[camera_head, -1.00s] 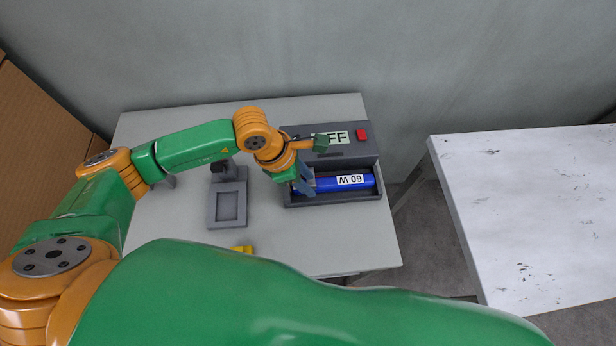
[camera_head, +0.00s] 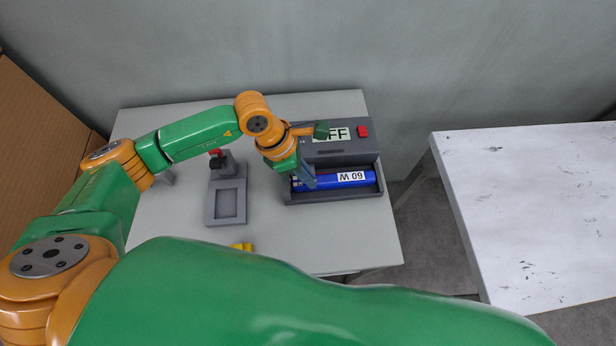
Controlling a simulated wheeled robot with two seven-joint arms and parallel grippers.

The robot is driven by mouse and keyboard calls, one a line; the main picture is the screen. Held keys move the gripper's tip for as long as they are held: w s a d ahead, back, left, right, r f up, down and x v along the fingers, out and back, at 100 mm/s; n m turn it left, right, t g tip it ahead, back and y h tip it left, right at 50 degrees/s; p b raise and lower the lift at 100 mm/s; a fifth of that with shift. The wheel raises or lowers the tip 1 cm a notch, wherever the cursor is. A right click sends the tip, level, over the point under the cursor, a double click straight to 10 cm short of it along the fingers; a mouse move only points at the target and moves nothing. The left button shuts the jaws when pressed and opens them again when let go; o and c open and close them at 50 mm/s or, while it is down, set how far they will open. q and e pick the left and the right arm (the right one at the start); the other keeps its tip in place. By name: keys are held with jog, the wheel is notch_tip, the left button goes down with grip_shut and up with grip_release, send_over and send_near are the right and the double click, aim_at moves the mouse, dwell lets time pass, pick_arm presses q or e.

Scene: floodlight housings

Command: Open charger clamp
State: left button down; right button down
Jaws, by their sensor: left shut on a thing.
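The charger (camera_head: 378,166) is a dark grey box at the back right of the light grey table. It has a display reading "FF", its left part hidden by my arm, and a red button (camera_head: 363,131). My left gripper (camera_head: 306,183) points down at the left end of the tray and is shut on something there. The fingers hide what it grips, and I cannot make out the clamp itself. My right gripper is out of view; a large green arm link of mine covers the front.
A grey fixture (camera_head: 212,207) with a square recess and a red-and-black part stands left of the charger. A small yellow object (camera_head: 241,246) lies at the table's front. A white table (camera_head: 560,210) stands to the right, across a gap.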

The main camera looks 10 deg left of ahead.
pick_arm(q)
jog(key=g+b, duration=0.1)
jog(key=b, duration=0.1)
jog(key=w+g+h+b, duration=0.1)
jog(key=b, duration=0.1)
jog(key=w+r+n+g+b, duration=0.1)
jog(key=g+b, duration=0.1)
jog(key=shift+a+h+b, duration=0.3)
jog(key=shift+b, duration=0.05)
jog(key=shift+w+a+r+g+b, duration=0.1)
jog(key=shift+w+r+g+b, duration=0.2)
jog(key=shift+r+g+b, duration=0.45)
jog(key=shift+f, duration=0.25)
jog(key=c, duration=1)
grip_release()
jog(key=b+v, duration=0.1)
jog(key=v, duration=0.5)
jog(key=shift+w+a+r, duration=0.15)
jog(key=shift+a+r, duration=0.25)
